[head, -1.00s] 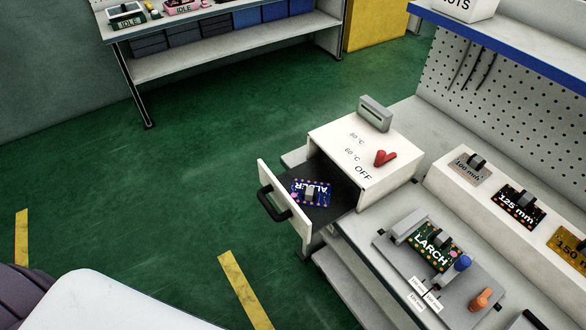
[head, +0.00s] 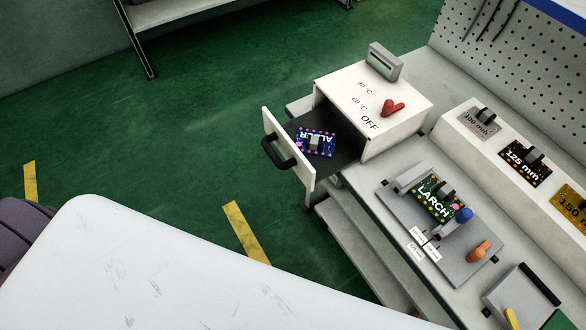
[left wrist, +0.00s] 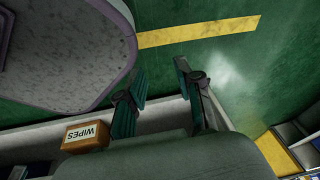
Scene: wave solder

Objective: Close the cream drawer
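The cream drawer (head: 287,150) is pulled out of the cream box (head: 384,104) on the bench, in the head view. Its front panel carries a black handle (head: 276,152) facing left. A blue board marked ALDER (head: 316,142) lies on the drawer's dark floor. A red knob (head: 392,108) sits on the box top beside the word OFF. My left gripper (left wrist: 160,85) shows in the left wrist view with its two fingers apart and nothing between them, away from the drawer. My right gripper is in neither view.
A fixture with a green LARCH board (head: 437,200) stands on the bench in front of the box. Gauge blocks (head: 526,163) line the right side. Green floor (head: 190,130) left of the drawer is clear. The left wrist view shows a WIPES box (left wrist: 87,135).

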